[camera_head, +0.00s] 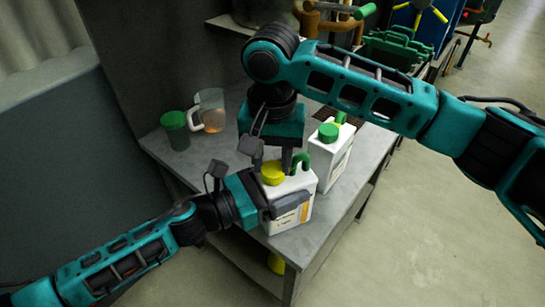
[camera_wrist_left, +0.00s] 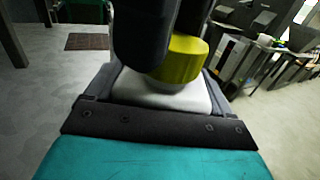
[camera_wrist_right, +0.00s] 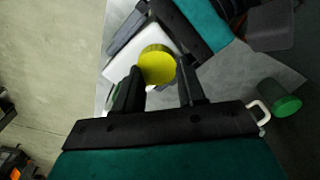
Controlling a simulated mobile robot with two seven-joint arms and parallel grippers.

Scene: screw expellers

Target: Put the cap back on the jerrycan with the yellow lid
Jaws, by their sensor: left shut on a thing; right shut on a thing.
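The white jerrycan (camera_head: 298,187) with a green handle stands upright at the table's front corner; its white top shows in the left wrist view (camera_wrist_left: 135,88). My left gripper (camera_head: 285,207) is shut around its body from the left. The yellow cap (camera_head: 273,175) is at the jerrycan's mouth, upright and level, also seen in the left wrist view (camera_wrist_left: 187,58). My right gripper (camera_wrist_right: 157,88) comes from above, shut on the yellow cap (camera_wrist_right: 157,64) between its fingertips. Whether the cap touches or is threaded on the neck cannot be told; the fingers partly hide it.
A second white jerrycan with a green cap (camera_head: 328,132) stands close behind on the right. A green-lidded jar (camera_head: 174,128) and a clear jug (camera_head: 210,108) stand at the back left of the grey table (camera_head: 355,165). A yellow object (camera_head: 276,263) is under the table.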

